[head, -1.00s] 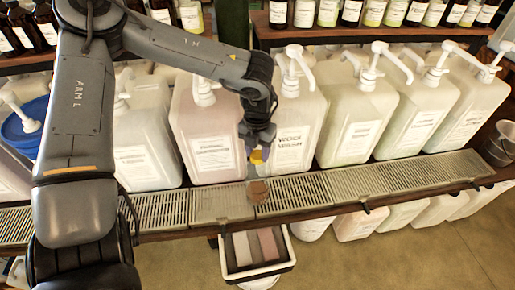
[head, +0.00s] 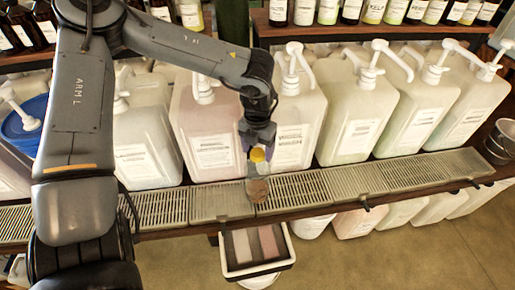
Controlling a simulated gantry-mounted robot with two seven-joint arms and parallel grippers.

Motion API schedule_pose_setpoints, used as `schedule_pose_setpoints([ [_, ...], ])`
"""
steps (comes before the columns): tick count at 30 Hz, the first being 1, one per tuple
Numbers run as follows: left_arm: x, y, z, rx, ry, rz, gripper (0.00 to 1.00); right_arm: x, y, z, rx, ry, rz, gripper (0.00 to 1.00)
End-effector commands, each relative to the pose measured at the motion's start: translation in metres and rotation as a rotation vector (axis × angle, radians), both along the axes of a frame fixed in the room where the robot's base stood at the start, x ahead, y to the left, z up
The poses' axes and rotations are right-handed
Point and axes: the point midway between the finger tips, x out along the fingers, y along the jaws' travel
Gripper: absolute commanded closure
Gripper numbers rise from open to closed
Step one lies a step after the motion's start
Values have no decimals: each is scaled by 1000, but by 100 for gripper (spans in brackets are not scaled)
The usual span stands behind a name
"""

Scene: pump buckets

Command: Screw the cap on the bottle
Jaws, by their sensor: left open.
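A small clear bottle (head: 257,187) with brownish contents stands upright on the slatted metal drip tray (head: 222,203). A yellow cap (head: 257,155) is at the top of the bottle. I cannot tell whether its thread is engaged. My left gripper (head: 258,146) points down directly above the cap, its fingers open. The fingers are small here, and any contact with the cap is unclear. My right gripper is not in view.
Large white jugs with pump tops, such as one pale green jug (head: 357,105), stand in a row close behind. A white bin (head: 256,250) with coloured bars is below the shelf edge. A metal bucket (head: 498,142) is at the far right.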

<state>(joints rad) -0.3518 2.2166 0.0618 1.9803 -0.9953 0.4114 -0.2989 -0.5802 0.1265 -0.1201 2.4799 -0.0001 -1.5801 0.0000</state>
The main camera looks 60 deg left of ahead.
Motion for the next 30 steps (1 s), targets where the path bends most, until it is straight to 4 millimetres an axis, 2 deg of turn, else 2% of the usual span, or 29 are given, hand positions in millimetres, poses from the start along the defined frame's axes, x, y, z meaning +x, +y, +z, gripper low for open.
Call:
schedule_pose_setpoints([
  [5, 0, 0, -1, -1, -1, 55, 30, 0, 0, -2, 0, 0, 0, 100],
  [8, 0, 0, -2, -1, -2, 169, 30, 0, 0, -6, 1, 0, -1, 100],
  [24, 0, 0, -2, -1, 0, 1035, 30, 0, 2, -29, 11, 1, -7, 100],
  [30, 0, 0, 0, -1, -1, 1251, 30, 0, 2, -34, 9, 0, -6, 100],
])
